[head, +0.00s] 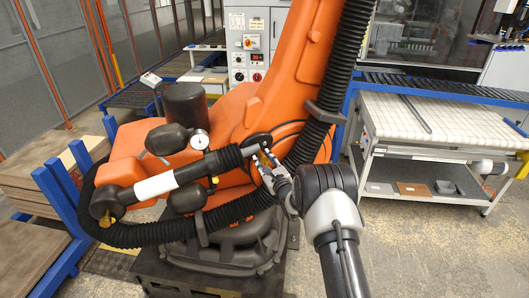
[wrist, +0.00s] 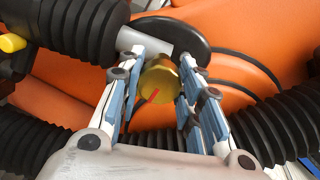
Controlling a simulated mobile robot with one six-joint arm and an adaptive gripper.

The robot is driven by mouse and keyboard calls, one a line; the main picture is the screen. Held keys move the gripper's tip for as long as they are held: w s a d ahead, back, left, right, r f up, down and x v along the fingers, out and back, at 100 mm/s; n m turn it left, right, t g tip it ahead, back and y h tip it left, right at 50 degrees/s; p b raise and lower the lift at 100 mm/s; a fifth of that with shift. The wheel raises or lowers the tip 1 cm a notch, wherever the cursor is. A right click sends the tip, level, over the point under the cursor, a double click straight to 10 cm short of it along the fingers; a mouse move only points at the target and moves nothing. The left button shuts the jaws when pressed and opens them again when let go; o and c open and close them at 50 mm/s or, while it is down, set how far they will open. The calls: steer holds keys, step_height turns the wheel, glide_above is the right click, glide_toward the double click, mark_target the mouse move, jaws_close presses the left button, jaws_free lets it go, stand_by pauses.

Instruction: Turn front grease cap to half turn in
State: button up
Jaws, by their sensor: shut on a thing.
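The front grease cap (wrist: 160,82) is a round brass-coloured cap with a red mark on its face. It sits against the orange robot arm, near a black rounded link end and a grey pin. In the head view my gripper (head: 266,162) reaches up and left to the same place on the orange arm. There the fingers mostly hide the cap. The red mark slants from upper right to lower left in the wrist view.
A thick black ribbed hose (head: 327,90) runs close beside my gripper. A black-and-white balancer cylinder (head: 155,186) lies to the left. Another yellow fitting (head: 213,180) shows below it. A workbench (head: 440,125) stands at the right, and stacked boards (head: 40,178) lie at the left.

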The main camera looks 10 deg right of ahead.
steer(key=shift+p, duration=0.65)
steer(key=o, duration=1.1)
steer(key=shift+m, duration=0.3)
steer(key=shift+s, duration=0.1)
steer(key=v, duration=1.1)
steer(key=shift+s+d, duration=0.15)
steer(key=shift+s, duration=0.25)
